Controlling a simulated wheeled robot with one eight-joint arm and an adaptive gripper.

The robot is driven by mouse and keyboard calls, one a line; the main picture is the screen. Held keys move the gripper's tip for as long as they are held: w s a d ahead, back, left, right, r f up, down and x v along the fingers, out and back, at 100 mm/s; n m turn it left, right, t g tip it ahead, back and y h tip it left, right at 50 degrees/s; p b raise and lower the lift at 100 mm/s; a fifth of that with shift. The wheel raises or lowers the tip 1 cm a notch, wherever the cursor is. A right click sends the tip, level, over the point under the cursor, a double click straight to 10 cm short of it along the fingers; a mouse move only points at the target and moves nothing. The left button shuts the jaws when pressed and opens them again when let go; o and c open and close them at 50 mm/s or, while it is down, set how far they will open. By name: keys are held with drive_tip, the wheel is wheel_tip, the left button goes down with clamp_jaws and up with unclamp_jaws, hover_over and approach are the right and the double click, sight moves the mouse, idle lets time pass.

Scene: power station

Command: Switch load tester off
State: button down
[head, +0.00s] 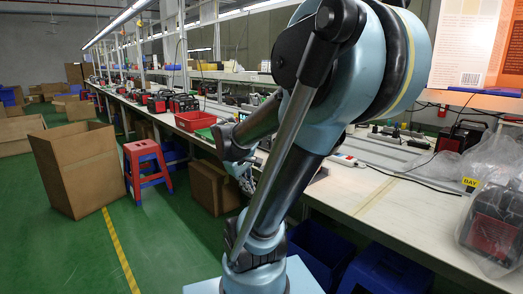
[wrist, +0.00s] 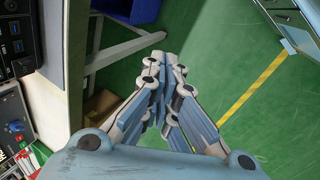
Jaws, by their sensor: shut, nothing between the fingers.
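My gripper (wrist: 168,64) is shut and empty in the wrist view, its fingertips together over the green floor beside a bench edge. At the lower left of the wrist view is a grey panel device (wrist: 12,128) with switches, sockets and red leads. It may be the load tester, but I cannot tell for certain. The gripper is to its right and apart from it. Its switch position is too small to read. In the head view my arm covers the middle of the bench, and I cannot pick out the load tester there.
A black unit with blue ports (wrist: 17,45) is at the wrist view's upper left. The long white workbench (head: 385,190) runs along the right, with a plastic-wrapped power unit (head: 493,225) on it. A red stool (head: 143,160) and cardboard box (head: 80,170) stand left on open green floor.

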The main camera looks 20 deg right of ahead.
drive_tip(key=w+d+r+n+t+h, duration=0.1)
drive_tip(key=w+d+r+n+h, duration=0.2)
drive_tip(key=w, duration=0.6)
drive_tip(key=w+d+r+n+h, duration=0.15)
drive_tip(key=w+d+n, duration=0.3)
drive_tip(key=w, duration=0.45)
drive_tip(key=w+f+n+t+h, duration=0.1)
drive_tip(key=w+n+h, duration=0.2)
drive_tip(key=w, duration=0.5)
drive_tip(key=w+f+n+t+h, duration=0.1)
drive_tip(key=w+f+n+h, duration=0.1)
drive_tip(key=w+n, duration=0.3)
drive_tip(key=shift+w+f+n+h, duration=0.3)
drive_tip(key=shift+w+h, duration=0.35)
drive_tip(key=shift+w, duration=1)
drive_tip(key=shift+d, duration=0.1)
drive_tip(key=x, duration=0.8)
drive_tip(key=r+x, duration=0.1)
drive_tip(key=x, duration=0.3)
drive_tip(key=shift+w+d+f, duration=0.1)
drive_tip(key=shift+d, duration=0.25)
drive_tip(key=shift+w+d, duration=0.2)
drive_tip(key=shift+d, duration=0.35)
